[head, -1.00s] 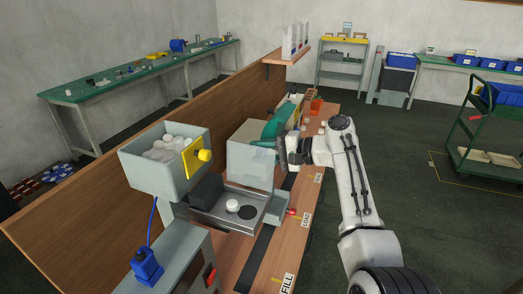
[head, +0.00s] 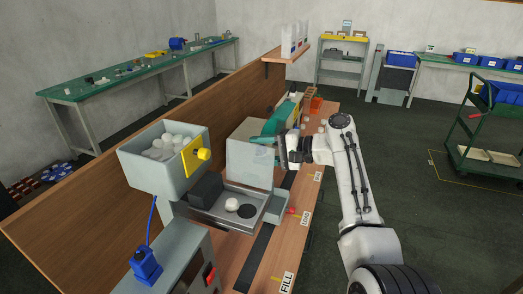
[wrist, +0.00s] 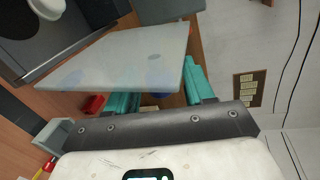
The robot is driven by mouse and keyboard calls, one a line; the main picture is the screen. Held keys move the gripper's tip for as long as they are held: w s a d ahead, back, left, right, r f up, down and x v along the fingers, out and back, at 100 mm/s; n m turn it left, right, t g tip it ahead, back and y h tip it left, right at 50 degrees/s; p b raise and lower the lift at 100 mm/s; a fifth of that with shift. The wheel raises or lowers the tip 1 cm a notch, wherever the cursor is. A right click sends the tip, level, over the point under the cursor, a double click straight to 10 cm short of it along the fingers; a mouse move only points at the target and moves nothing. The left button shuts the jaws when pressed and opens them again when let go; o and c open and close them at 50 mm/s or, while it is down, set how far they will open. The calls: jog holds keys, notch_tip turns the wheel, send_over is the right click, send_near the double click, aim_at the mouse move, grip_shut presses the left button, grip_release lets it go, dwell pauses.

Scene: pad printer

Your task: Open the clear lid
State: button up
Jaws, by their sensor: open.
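The clear lid (head: 250,164) is a flat, see-through grey panel standing upright over the small machine's tray in the head view. In the wrist view the lid (wrist: 120,58) reaches across in front of my gripper (wrist: 160,92), its near right edge close beside the right teal finger. It overlaps the tip of the left finger, so I cannot tell whether they touch. My gripper (head: 283,152) is open, at the lid's right side in the head view. The tray (head: 218,212) below holds a white round piece (head: 232,205) beside a dark disc (head: 246,211).
A grey bin (head: 150,165) of white pieces with a yellow knob (head: 203,154) stands left of the lid. A wooden partition (head: 90,195) runs along the left.

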jog(key=b+v, duration=0.1)
jog(key=v, duration=0.9)
jog(key=shift+d, duration=0.3)
